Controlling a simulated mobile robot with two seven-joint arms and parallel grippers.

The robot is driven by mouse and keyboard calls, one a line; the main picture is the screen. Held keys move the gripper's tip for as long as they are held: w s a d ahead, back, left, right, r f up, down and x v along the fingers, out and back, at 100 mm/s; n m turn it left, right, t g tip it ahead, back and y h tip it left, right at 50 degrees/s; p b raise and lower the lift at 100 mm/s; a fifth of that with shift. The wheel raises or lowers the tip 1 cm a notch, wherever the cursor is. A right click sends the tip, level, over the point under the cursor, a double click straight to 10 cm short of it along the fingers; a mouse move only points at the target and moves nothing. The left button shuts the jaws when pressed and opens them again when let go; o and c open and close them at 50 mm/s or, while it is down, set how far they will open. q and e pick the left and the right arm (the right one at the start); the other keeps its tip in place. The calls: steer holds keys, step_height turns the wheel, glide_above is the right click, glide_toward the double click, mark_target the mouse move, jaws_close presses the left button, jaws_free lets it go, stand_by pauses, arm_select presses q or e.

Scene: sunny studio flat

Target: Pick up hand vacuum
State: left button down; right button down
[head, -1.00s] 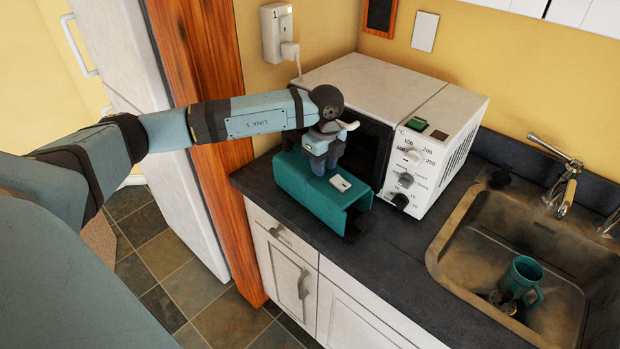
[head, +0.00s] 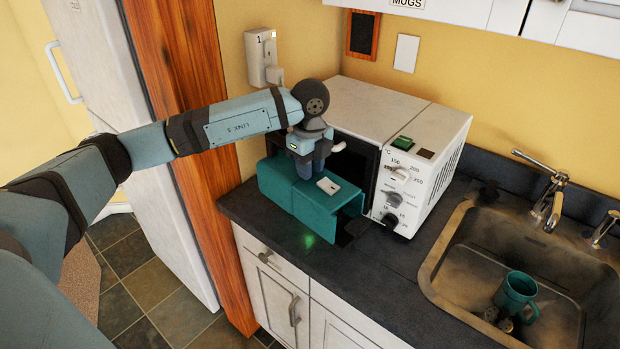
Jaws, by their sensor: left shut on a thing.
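The teal, boxy thing that I take to be the hand vacuum (head: 287,197) is at the left end of the dark worktop, in front of the microwave-like oven. It has a white patch on top and an open right end. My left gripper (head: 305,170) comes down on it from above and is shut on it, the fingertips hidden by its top. I cannot tell clearly whether its underside is touching the worktop or just above it. My right gripper is out of view.
The white oven (head: 436,160) stands close behind. The sink (head: 455,240) with a teal mug (head: 516,293) is at the right. A wooden panel (head: 190,130) is close on the left. The worktop (head: 385,275) between vacuum and sink is clear.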

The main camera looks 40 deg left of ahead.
arm_select(q)
steer(key=shift+r, duration=0.55)
steer(key=shift+s, duration=0.25)
steer(key=s+a+b, duration=0.1)
steer(key=s+b, duration=0.2)
steer(key=s, duration=1.6)
steer(key=shift+a+b, duration=0.3)
steer(key=c, duration=1.6)
jaws_free()
steer(key=shift+c, duration=1.1)
